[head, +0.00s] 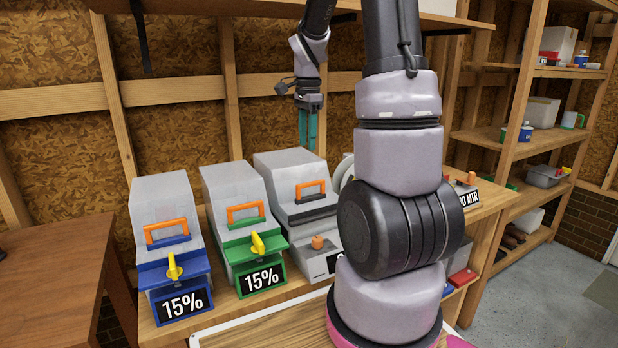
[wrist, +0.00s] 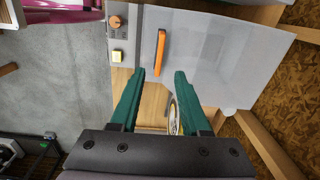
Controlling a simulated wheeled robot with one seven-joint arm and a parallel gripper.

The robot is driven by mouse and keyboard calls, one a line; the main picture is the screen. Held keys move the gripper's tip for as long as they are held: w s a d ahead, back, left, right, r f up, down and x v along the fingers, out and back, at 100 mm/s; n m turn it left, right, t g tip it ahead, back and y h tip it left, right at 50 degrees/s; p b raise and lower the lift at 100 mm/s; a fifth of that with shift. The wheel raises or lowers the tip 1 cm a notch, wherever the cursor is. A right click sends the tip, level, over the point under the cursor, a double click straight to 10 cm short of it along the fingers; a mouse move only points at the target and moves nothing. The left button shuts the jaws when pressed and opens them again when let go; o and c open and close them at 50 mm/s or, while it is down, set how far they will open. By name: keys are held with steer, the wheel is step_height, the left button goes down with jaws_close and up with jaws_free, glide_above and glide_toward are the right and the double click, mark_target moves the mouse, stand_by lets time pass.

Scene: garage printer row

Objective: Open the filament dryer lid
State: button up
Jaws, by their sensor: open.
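Three pale grey lidded boxes with orange handles stand on the bench: a blue-trimmed one (head: 160,200), a green-trimmed one (head: 222,185) and a grey one with a dark band (head: 285,170). The blue and green ones show 15% and have yellow latches (head: 174,268). My gripper (head: 308,146) hangs above and behind the grey box, pointing down. In the wrist view its teal fingers (wrist: 159,74) are open and empty. An orange handle (wrist: 161,52) on a pale lid (wrist: 215,55) lies just beyond the fingertips, apart from them. Which box is the dryer is not certain.
My arm hides the bench's right part. A wooden table (head: 50,270) stands left; shelves (head: 535,140) stand right. In the wrist view, an orange knob (wrist: 115,22) and cream button (wrist: 117,56) sit on the front panel.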

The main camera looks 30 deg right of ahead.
mark_target(310, 182)
steer(key=shift+m, duration=0.3)
steer(key=f, duration=0.8)
steer(key=d+f, duration=0.1)
steer(key=f, duration=0.2)
steer(key=shift+w+f, duration=0.25)
steer(key=shift+f, duration=0.15)
jaws_close()
stand_by(0.6)
